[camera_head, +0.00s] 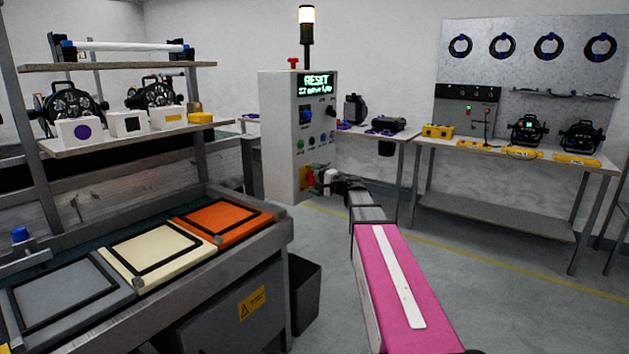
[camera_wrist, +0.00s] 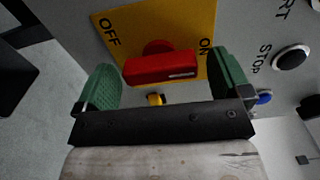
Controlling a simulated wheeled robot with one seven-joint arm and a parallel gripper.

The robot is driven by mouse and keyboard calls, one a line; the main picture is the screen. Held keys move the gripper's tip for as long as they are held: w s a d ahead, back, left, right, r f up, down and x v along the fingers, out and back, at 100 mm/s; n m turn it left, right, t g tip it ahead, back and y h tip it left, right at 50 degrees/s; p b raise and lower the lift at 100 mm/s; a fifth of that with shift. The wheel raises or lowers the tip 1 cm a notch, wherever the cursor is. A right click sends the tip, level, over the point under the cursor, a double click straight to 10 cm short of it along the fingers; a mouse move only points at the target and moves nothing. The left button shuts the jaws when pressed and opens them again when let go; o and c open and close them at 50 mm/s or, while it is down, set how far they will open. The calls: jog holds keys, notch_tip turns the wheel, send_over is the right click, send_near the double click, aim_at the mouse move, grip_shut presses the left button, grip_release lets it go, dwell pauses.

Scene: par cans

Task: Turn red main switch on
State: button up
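The red main switch handle (camera_wrist: 160,68) is on a yellow plate (camera_wrist: 185,25) lettered OFF at left and ON at right in the wrist view. The handle lies nearly level across that picture, with a white mark on its right part. My gripper (camera_wrist: 164,78) is open, one green finger on each side of the handle, with a gap showing at both ends. In the head view my gripper (camera_head: 325,181) is at the low front of the grey control cabinet (camera_head: 280,130), beside the yellow plate (camera_head: 305,177). It partly hides the switch there.
The cabinet's screen (camera_head: 316,85) reads RESET. A workbench with colored panels (camera_head: 150,248) stands at left; a table (camera_head: 515,155) with lamps stands at right.

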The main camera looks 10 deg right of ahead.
jog(key=v, duration=1)
jog(key=shift+s+d, duration=0.25)
jog(key=s+a+f+n+g+h, duration=0.2)
jog(key=s+a+f+n+g, duration=0.25)
jog(key=f, duration=0.65)
jog(key=s+a+f+n+g+h, duration=0.1)
jog(key=s+f+g+h, duration=0.3)
jog(key=s+f, duration=0.6)
jog(key=s+a+f+n+g+h, duration=0.2)
jog(key=s+f+h, duration=0.4)
jog(key=s+f, duration=0.4)
jog(key=shift+s+f+n+g+h, duration=0.25)
jog(key=shift+f+n+g+h, duration=0.15)
jog(key=shift+f+n+g, duration=0.55)
jog(key=shift+r, duration=0.3)
